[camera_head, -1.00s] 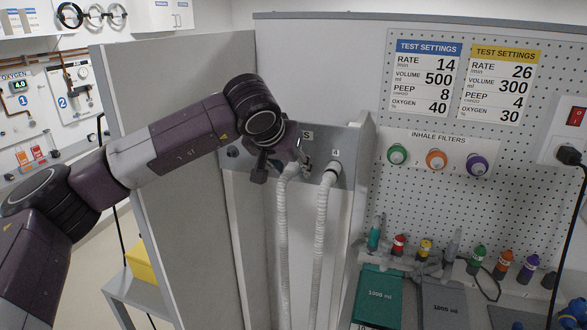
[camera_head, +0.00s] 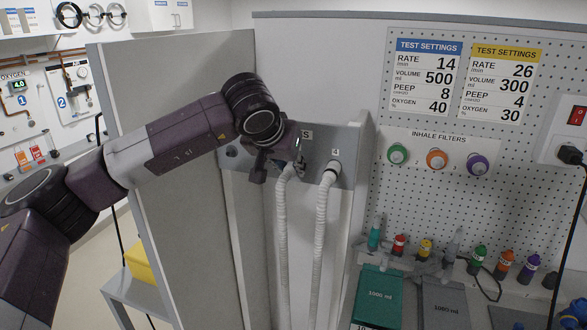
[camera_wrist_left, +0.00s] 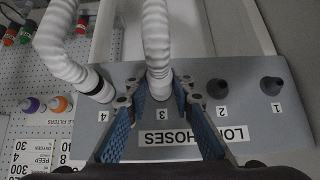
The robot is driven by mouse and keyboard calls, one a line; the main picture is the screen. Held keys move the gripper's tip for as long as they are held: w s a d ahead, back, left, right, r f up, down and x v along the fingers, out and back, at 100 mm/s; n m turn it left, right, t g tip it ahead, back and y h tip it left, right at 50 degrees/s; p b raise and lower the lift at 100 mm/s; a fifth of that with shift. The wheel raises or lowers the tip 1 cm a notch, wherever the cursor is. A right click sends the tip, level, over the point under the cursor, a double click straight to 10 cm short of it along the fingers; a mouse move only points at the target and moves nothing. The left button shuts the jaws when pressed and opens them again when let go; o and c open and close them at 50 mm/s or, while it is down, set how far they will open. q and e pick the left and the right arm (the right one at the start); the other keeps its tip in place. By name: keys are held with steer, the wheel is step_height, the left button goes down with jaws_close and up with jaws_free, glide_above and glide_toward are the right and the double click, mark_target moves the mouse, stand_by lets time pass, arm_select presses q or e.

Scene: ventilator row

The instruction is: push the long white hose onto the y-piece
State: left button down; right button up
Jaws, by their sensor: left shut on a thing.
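Two long white corrugated hoses hang from a grey holder panel. One white hose (camera_head: 283,230) hangs at position 3 and shows in the left wrist view (camera_wrist_left: 156,40). The other white hose (camera_head: 320,225) is on the peg at position 4. My left gripper (camera_wrist_left: 160,98) is shut on the upper end of the hose at position 3, with a blue-padded finger on each side. In the head view my left gripper (camera_head: 291,166) is small and partly hides that hose end. I cannot make out the y-piece for certain. My right gripper is not in view.
The holder panel (camera_wrist_left: 240,110) has empty dark pegs at 1 (camera_wrist_left: 271,86) and 2 (camera_wrist_left: 217,88). A partition (camera_head: 170,190) stands left of the hoses. At right, a worktop holds a teal test lung (camera_head: 378,296) and several coloured-capped parts; inhale filters (camera_head: 436,159) hang above.

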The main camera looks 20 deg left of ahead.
arm_select(q)
steer(key=shift+s+f, duration=0.15)
steer(key=shift+s, duration=0.65)
steer(key=shift+s+b, duration=0.5)
steer(key=shift+b, duration=0.05)
steer(key=shift+s+a+r+b, duration=0.15)
steer(key=shift+s+b, duration=0.5)
steer(key=shift+s, duration=0.9)
